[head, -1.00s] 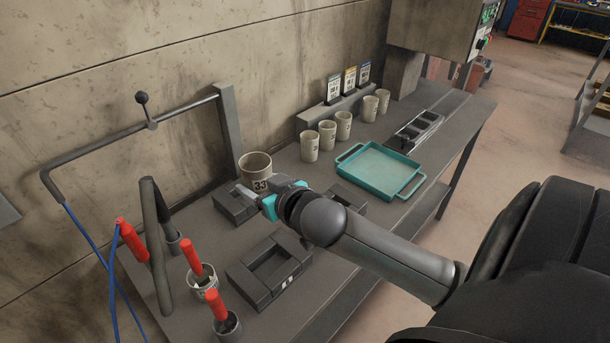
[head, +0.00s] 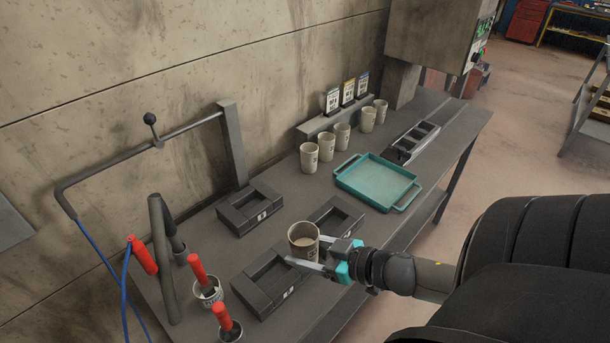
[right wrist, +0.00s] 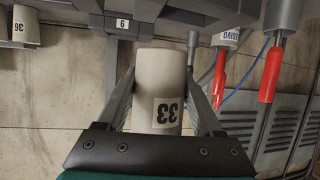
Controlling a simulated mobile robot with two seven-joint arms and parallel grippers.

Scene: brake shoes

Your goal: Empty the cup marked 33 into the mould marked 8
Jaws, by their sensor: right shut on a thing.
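The cup marked 33 (head: 302,251) is a beige cup with pale contents. My right gripper (head: 312,262) is shut on it, one finger on each side, and it looks about upright. In the right wrist view the cup (right wrist: 157,85) shows its 33 label upside down between the fingers. Three dark grey moulds stand on the bench: one at the back left (head: 235,213), one at the right (head: 345,212) partly behind the cup, and one in front (head: 253,288). The cup is held near the front and right moulds. I cannot read an 8 on any mould. My left gripper is not in view.
Several beige cups (head: 325,147) stand along the back near a label rack. A teal tray (head: 410,198) lies right of the moulds. Red-handled tools (head: 197,271) in pots and an upright dark bar (head: 160,258) stand at the left front.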

